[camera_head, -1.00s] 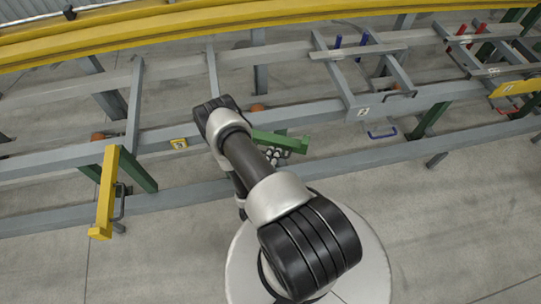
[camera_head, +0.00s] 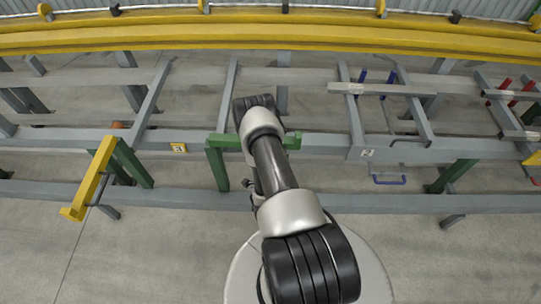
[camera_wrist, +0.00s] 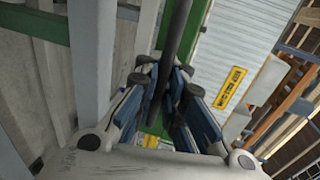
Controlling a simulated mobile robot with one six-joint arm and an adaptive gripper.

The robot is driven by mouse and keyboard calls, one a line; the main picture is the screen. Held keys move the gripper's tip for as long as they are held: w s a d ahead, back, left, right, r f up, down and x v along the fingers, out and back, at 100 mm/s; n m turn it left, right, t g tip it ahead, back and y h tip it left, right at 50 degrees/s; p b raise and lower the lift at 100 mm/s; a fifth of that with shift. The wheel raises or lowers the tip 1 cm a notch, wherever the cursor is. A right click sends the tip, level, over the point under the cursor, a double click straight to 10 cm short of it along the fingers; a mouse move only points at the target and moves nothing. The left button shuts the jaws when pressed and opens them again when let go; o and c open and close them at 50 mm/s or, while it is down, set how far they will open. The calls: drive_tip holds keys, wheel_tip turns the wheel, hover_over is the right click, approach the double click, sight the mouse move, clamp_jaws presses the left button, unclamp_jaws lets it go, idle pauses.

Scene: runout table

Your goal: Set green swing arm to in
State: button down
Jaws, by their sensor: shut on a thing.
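The green swing arm (camera_head: 292,141) lies roughly along the grey front rail in the head view, with its middle hidden behind my arm. Its green post (camera_head: 217,168) stands to the left of my arm. In the wrist view, my gripper (camera_wrist: 165,82) is shut on a dark bar (camera_wrist: 178,35), which looks like the swing arm's handle. A green part (camera_wrist: 165,55) shows behind the bar. In the head view my gripper is mostly hidden by my own arm.
A yellow swing arm (camera_head: 90,180) sticks out towards the front at left. Grey rails (camera_head: 330,202) run across, with a blue handle (camera_head: 390,182) to the right. Yellow beams (camera_head: 300,40) cross the back. The floor in front is clear.

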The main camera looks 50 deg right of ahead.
drive_tip(key=shift+r, duration=0.1)
drive_tip(key=c, duration=1.7)
unclamp_jaws()
drive_tip(key=v, duration=0.7)
drive_tip(key=shift+s+a, duration=0.2)
